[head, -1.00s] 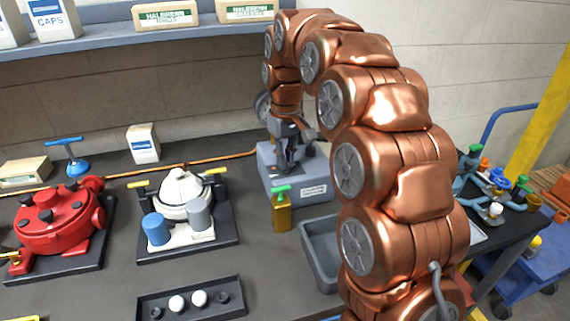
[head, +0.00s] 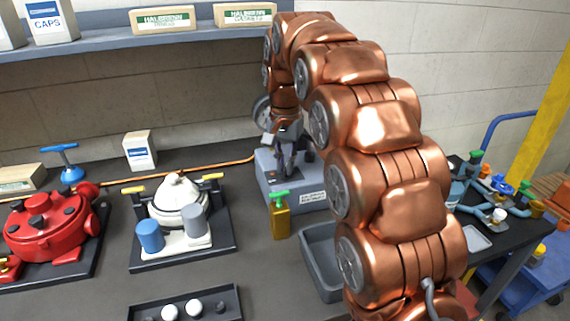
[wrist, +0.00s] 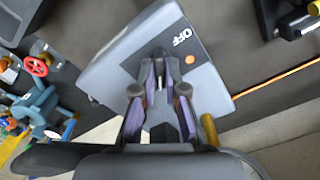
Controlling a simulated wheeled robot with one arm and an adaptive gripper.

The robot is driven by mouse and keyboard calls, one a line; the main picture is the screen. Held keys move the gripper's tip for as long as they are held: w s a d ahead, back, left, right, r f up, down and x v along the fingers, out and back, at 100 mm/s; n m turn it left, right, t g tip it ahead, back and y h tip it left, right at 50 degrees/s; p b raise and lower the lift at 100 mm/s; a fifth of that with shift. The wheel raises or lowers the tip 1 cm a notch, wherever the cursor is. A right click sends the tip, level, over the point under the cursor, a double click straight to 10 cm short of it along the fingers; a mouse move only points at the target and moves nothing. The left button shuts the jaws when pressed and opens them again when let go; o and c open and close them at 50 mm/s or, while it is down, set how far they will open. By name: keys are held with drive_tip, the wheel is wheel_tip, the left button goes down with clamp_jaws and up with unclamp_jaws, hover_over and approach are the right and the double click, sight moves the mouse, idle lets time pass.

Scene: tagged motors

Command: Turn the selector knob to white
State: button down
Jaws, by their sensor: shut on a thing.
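A grey selector box (head: 270,175) stands at the back of the bench, below my arm. In the wrist view its top (wrist: 118,68) is seen from above, with the word OFF and an orange dot (wrist: 190,60). My gripper (head: 288,165) points down over the box, and its fingers (wrist: 159,72) show in the wrist view. They are shut on the selector knob (wrist: 159,53), which is dark and mostly hidden between them. I cannot tell which mark the knob points to, and no white mark is clear.
A white motor (head: 180,205) and a red motor (head: 48,232) stand to the left. An orange cable (head: 240,161) runs behind them.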

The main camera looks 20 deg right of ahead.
drive_tip(key=shift+m, duration=1)
drive_tip(key=c, duration=1.2)
unclamp_jaws()
